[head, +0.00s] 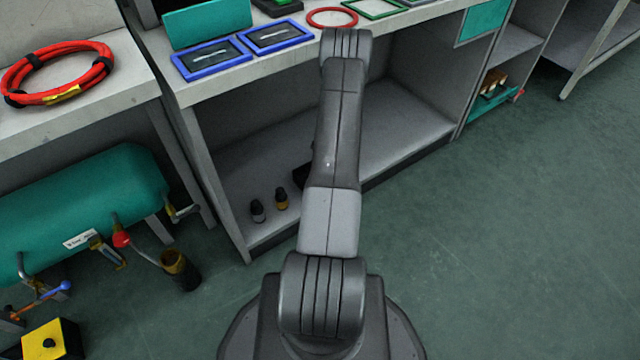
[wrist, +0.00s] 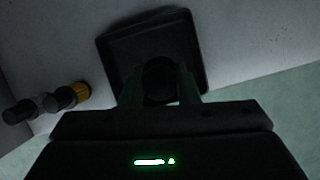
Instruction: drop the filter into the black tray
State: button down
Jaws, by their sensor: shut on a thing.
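In the wrist view my gripper (wrist: 160,90) is shut on the filter, a dark round thing (wrist: 159,74) between its two fingers. The black tray (wrist: 197,46) lies on the lower shelf beyond it, and the filter shows in front of the tray's inside. The view is dark, and I cannot tell how high the filter is above the tray. In the head view only a dark edge of the tray (head: 300,177) shows left of my arm, which hides my gripper and the filter.
The bench top (head: 215,85) overhangs the shelf. A teal tank (head: 90,205) stands at left. The floor at right is clear.

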jog(key=c, duration=1)
grip_release()
jog(key=p+v, duration=0.4)
jog(key=v, duration=1)
jog(key=shift+w+f, duration=0.1)
jog(key=b+x, duration=0.4)
jog(key=x, duration=1)
jog(key=shift+f, duration=0.1)
notch_tip(320, 180, up, 3)
jog(key=shift+f+p, duration=0.2)
jog(key=shift+p, duration=0.95)
jog(key=shift+r+p, duration=0.7)
jog(key=shift+p, duration=0.05)
